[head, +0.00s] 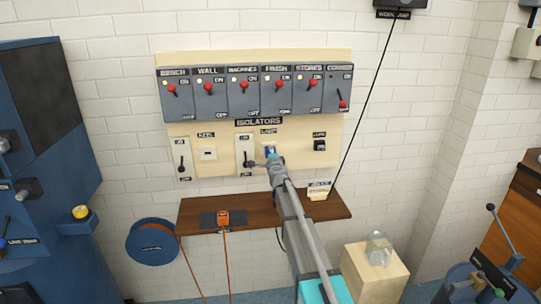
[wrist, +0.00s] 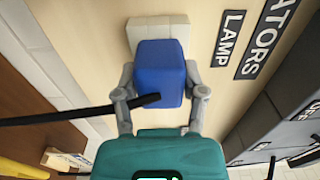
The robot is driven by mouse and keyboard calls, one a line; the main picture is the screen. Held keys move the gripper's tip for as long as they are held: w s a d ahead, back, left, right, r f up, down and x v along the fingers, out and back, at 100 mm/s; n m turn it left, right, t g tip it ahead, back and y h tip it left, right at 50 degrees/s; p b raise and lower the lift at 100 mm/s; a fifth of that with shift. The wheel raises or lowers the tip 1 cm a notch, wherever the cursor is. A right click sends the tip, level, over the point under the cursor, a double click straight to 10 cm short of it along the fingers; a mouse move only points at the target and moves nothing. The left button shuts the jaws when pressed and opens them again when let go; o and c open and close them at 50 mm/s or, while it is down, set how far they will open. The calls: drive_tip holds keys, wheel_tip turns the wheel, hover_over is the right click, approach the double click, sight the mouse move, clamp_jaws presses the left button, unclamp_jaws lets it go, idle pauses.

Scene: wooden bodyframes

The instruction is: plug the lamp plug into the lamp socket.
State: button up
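A blue plug (wrist: 160,72) with a black cord (wrist: 80,115) sits between the two fingers of my gripper (wrist: 160,85) in the wrist view. The fingers press on its two sides. The white lamp socket (wrist: 150,28), beside the LAMP label (wrist: 229,37), is right behind the plug, and the plug covers part of it. The plug's front looks at or against the socket; its contact face is hidden, so I cannot tell how deep it sits. In the head view my gripper (head: 272,158) reaches the board below the LAMP label (head: 268,131), with a little of the blue plug (head: 270,149) showing.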

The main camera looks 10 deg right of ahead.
drive_tip(key=o, duration=0.5)
drive_tip(key=shift+c, duration=0.2)
drive_tip(key=shift+s, duration=0.15)
drive_tip(key=s, duration=1.1)
drive_tip(key=shift+s, duration=0.4)
idle(0.4)
